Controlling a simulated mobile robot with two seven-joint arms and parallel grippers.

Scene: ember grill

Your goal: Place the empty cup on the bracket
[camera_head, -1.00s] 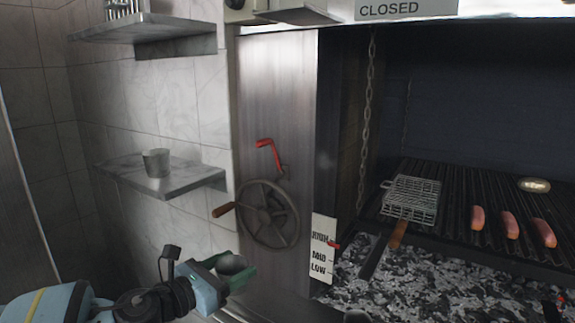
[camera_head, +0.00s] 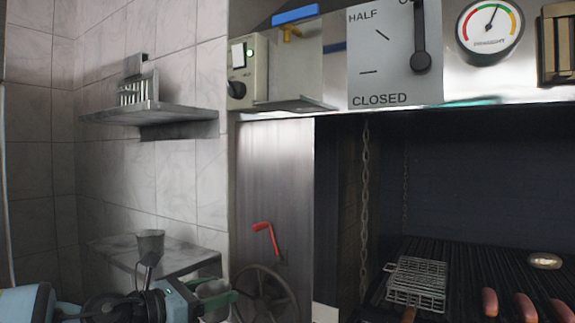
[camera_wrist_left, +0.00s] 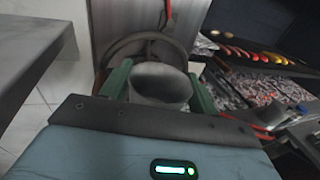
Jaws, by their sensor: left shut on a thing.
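My left gripper (camera_head: 213,298) shows at the bottom of the head view, its green fingers shut on a grey metal cup. The held cup (camera_wrist_left: 160,84) is upright between the fingers in the left wrist view; its visible inside looks empty. In the head view it is mostly hidden by the gripper. A flat metal ledge (camera_head: 297,105) juts out below a small tap with a blue handle, above and to the right of the gripper. It looks bare and may be the bracket; I cannot tell for sure. My right gripper is not in view.
A second cup (camera_head: 150,243) stands on the lower wall shelf (camera_head: 115,252), close to my left gripper. An upper shelf (camera_head: 180,113) holds a metal rack. The crank wheel (camera_head: 265,295) is right of the gripper. Sausages (camera_head: 525,306) and a grill basket (camera_head: 416,282) lie on the grill.

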